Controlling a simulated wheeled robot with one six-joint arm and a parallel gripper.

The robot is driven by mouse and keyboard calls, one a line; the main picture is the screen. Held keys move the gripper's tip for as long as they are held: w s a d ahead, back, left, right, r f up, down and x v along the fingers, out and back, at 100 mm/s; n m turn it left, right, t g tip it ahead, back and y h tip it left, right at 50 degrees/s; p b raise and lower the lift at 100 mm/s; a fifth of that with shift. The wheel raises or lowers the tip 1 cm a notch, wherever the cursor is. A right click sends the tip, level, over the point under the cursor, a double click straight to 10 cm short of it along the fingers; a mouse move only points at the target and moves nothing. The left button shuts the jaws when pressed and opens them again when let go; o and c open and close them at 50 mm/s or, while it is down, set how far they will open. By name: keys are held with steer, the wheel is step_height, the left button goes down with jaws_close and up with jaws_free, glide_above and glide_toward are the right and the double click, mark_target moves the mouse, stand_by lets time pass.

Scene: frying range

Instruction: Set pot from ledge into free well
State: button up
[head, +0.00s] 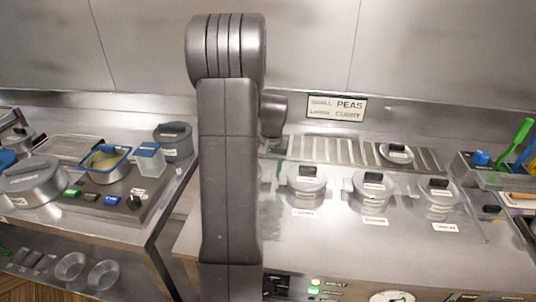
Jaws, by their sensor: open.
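A small grey lidded pot (397,158) with a dark knob stands on the ribbed ledge (340,153) at the back of the range. In front of the ledge, a left pot (306,186), a middle pot (374,191) and a right pot (438,196) sit in a row in the steel top (340,240), each with a label in front. I see no empty well; my upright arm hides part of the range's left side. My gripper does not show; only arm links are in view.
A sign (336,107) behind the ledge reads small peas, large curry. The left counter holds a large lidded pot (35,183), a blue-rimmed container (106,164) and a grey pot (173,143). Green-handled utensils (522,135) stand at right. The front steel top looks clear.

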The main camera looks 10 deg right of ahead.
step_height(320, 180, up, 13)
steer(key=d, duration=0.1)
steer(key=shift+s+d+b, duration=0.15)
steer(key=shift+s+b, duration=0.15)
steer(key=shift+b, duration=0.05)
steer(key=shift+f, duration=0.15)
steer(key=f, duration=0.4)
steer(key=a+f, duration=0.1)
steer(key=f, duration=0.4)
steer(key=f+p, duration=0.1)
steer(key=f, duration=0.3)
steer(key=shift+w+a+f, duration=0.2)
steer(key=shift+w+f, duration=0.1)
steer(key=shift+r, duration=0.3)
